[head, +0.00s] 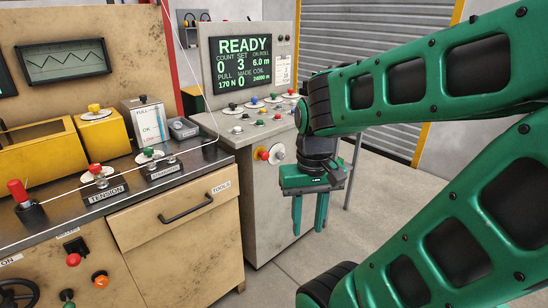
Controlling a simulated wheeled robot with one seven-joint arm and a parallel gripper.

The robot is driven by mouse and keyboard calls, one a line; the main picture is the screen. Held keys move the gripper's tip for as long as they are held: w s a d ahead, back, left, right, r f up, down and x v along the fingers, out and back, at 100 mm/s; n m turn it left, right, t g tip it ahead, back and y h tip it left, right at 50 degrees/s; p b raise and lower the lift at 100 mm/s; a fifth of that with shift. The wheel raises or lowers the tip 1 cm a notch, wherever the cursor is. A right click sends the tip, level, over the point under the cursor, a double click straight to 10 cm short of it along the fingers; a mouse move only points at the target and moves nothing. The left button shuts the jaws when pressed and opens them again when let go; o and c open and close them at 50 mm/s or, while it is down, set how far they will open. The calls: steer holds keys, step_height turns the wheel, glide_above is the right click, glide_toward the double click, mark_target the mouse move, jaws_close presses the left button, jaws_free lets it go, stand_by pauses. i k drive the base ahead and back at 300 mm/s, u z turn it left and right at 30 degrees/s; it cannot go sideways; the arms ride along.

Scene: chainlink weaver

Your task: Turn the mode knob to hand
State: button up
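A grey round knob (277,153) sits beside a red button on a yellow base (262,154), at the upper front of the grey console (268,200). I cannot read a mode or hand label on it, so I cannot tell whether it is the mode knob or how it is set. Several small coloured knobs (255,102) on pale plates stand on the console's top; their labels are too small to read. My gripper (309,226) points down in front of the console's right side, to the right of and below the grey knob. Its two green fingers are apart with nothing between them.
A READY screen (244,62) stands at the console's back. To the left is a tan bench with a drawer (175,222), a red-handled lever (20,192) and a TENSION plate (106,194). A thin wire hangs above the bench. Grey floor (385,200) is clear at right.

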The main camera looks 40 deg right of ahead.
mark_target(280, 156)
steer(key=z, duration=1.9)
steer(key=k, duration=0.7)
steer(key=u, duration=0.7)
steer(key=i, duration=1)
